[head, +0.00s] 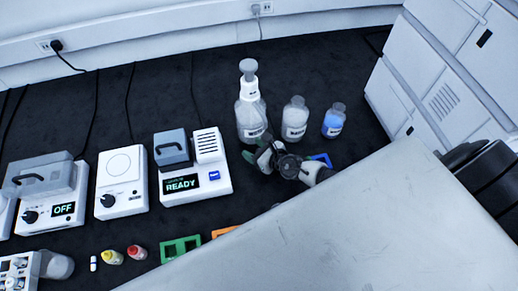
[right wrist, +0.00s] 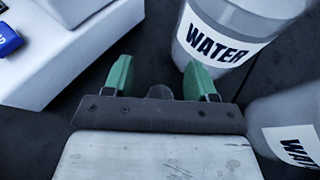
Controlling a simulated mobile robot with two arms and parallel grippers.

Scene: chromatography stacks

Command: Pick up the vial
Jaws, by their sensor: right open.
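A small white vial-like piece with a dark band (head: 93,264) stands on the dark bench at the lower left of the head view. It is too small to tell for sure that it is the vial. My right gripper (head: 263,153) is far to its right and farther back, in front of the tall dispenser bottle. In the right wrist view, my right gripper (right wrist: 160,78) has its two green fingers apart with nothing between them. No vial shows in that view. My left gripper is not in view.
A bottle labelled WATER (right wrist: 228,40) stands just ahead of the right fingers. A white bottle (head: 294,120) and a blue-liquid bottle (head: 334,121) stand to the right. The READY device (head: 207,182) is left of the gripper. Yellow (head: 111,257) and red (head: 137,253) small bottles stand lower left.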

